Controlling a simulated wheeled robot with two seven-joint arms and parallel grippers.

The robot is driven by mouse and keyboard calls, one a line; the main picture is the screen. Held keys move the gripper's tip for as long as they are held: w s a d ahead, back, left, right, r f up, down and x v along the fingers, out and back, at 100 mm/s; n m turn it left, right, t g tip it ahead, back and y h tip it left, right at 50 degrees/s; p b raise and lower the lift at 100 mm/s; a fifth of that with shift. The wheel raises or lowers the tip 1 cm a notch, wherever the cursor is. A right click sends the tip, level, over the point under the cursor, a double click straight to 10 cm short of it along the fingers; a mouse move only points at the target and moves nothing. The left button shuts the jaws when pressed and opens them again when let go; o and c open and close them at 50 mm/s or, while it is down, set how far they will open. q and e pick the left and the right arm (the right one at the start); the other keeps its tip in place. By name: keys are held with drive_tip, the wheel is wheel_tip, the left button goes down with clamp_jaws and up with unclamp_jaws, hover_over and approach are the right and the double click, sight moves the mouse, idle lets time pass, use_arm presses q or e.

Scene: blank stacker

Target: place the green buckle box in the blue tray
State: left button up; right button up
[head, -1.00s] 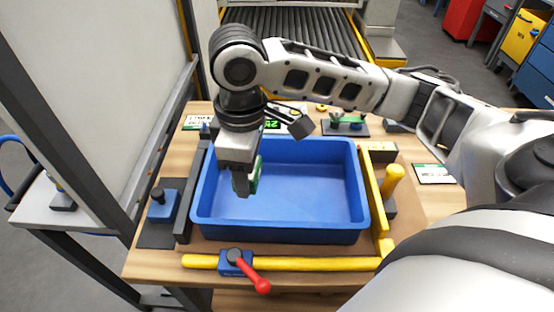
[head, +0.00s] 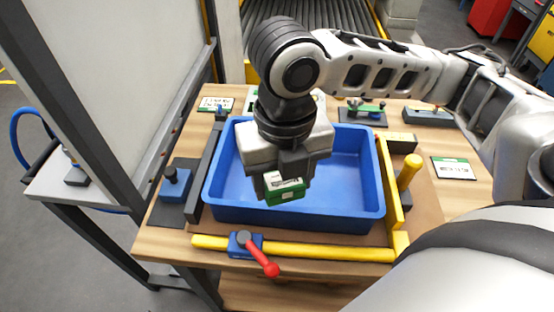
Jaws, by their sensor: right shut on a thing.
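The green buckle box (head: 285,193) is a small green box with a white label. My right gripper (head: 283,182) is shut on it, pointing down over the front left part of the blue tray (head: 300,218). The gripper hides part of the box's top and some of the tray's inside. I cannot tell whether the box touches the tray floor. The visible part of the tray is otherwise empty. My left gripper does not show.
A yellow bar (head: 320,251) with a red-handled clamp (head: 258,255) runs along the tray's front. A yellow post (head: 408,172) stands at its right and a blue knob block (head: 175,183) at its left. Small fixtures (head: 362,112) stand behind the tray.

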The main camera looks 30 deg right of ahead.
drive_tip(key=w+f, duration=0.2)
drive_tip(key=w, duration=0.1)
drive_tip(key=w+d+f, duration=0.1)
drive_tip(key=w+f, duration=0.2)
drive_tip(key=w, duration=0.1)
drive_tip(key=w+d+f, duration=0.1)
drive_tip(key=w+f, duration=0.2)
drive_tip(key=shift+w+d, duration=0.1)
drive_tip(key=shift+w, duration=0.3)
drive_tip(key=shift+w+f+b, duration=0.3)
drive_tip(key=shift+w+f, duration=0.05)
drive_tip(key=shift+f, duration=0.1)
drive_tip(key=shift+w+d+f, duration=0.1)
drive_tip(key=shift+f, duration=1.5)
drive_tip(key=shift+f, duration=0.1)
drive_tip(key=o, duration=1.1)
drive_tip(key=shift+c, duration=0.2)
wheel_tip(320, 180, up, 12)
drive_tip(key=shift+p, duration=0.3)
